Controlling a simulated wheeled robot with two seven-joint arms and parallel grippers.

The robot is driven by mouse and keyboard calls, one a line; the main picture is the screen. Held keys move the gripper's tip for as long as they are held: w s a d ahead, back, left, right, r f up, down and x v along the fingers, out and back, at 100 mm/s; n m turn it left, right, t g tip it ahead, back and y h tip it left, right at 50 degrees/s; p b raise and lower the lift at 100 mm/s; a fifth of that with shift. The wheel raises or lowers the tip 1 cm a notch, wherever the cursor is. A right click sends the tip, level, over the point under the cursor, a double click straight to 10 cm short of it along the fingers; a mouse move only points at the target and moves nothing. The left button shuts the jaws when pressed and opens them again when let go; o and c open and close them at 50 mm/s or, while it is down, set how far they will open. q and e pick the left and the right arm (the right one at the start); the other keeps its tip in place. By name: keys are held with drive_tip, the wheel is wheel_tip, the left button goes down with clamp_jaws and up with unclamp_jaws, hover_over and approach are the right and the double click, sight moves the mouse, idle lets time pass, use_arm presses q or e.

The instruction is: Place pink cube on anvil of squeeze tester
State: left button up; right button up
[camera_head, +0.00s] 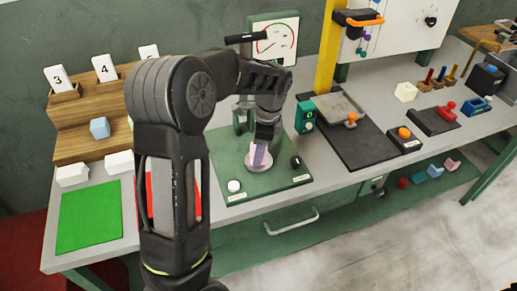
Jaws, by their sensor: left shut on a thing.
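The squeeze tester has a green base plate (240,186) and a dial gauge (275,42) behind it. Its anvil (250,166) is a small round pale disc near the middle of the plate. My left gripper (261,146) points down over the anvil, shut on the small pink cube (259,156). The cube looks pink-lilac and appears at the anvil in the picture. I cannot tell whether it touches the disc. My left arm hides part of the tester behind it. My right gripper is not in view.
A wooden step rack (80,118) holds a blue cube (99,128). A green mat (90,217) lies at left. A black press base (355,145) stands to the right.

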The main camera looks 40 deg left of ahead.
use_arm(q)
drive_tip(key=o, duration=1.3)
drive_tip(key=shift+f, duration=0.1)
drive_tip(key=r, duration=0.4)
drive_tip(key=d+r, duration=0.1)
drive_tip(key=r, duration=0.3)
drive_tip(key=w+r, duration=0.1)
drive_tip(key=r, duration=0.3)
drive_tip(key=shift+d+r, duration=0.1)
drive_tip(key=shift+d, duration=0.15)
